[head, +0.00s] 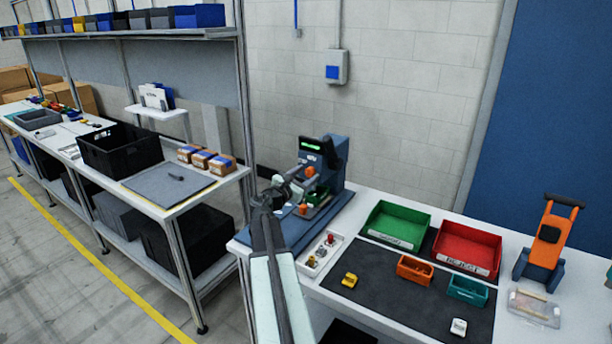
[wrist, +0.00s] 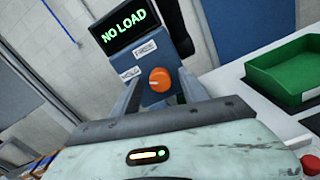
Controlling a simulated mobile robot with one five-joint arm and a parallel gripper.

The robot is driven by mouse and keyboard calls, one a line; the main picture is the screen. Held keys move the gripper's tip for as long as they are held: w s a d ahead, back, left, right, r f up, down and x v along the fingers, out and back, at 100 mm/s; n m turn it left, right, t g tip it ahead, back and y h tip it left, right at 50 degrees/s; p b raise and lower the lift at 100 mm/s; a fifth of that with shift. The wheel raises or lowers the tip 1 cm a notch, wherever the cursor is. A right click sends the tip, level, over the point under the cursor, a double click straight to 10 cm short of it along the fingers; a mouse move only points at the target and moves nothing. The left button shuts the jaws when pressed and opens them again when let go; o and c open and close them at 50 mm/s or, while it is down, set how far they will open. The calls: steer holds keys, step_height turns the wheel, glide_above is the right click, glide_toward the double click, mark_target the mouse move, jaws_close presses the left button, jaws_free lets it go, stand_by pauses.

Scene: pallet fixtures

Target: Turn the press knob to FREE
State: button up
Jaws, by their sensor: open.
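The blue press (head: 335,168) stands at the back left of the right-hand bench. In the wrist view its black display (wrist: 124,28) reads "NO LOAD" in green. Below it is the orange press knob (wrist: 160,80), with a pale mark that seems to point left. One white label (wrist: 145,49) above the knob seems to read FREE; the other label (wrist: 130,73), at its left, is too small to read surely. My gripper (wrist: 162,88) is open, its fingers either side of the knob in the picture. Contact cannot be told. In the head view my gripper (head: 277,192) is before the press.
A green tray (head: 397,225) and a red tray (head: 466,248) sit right of the press. A small white tray (head: 318,254) of parts is close to my arm. Small bins and a yellow part (head: 349,280) lie on the dark mat. Another bench (head: 207,190) is at left.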

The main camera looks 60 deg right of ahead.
steer(key=shift+d, duration=0.25)
jaws_close()
steer(key=shift+m, duration=0.3)
steer(key=m, duration=0.5)
steer(key=shift+s+f, duration=0.1)
steer(key=m, duration=0.6)
steer(key=shift+a+f, duration=0.1)
steer(key=shift+m, duration=0.3)
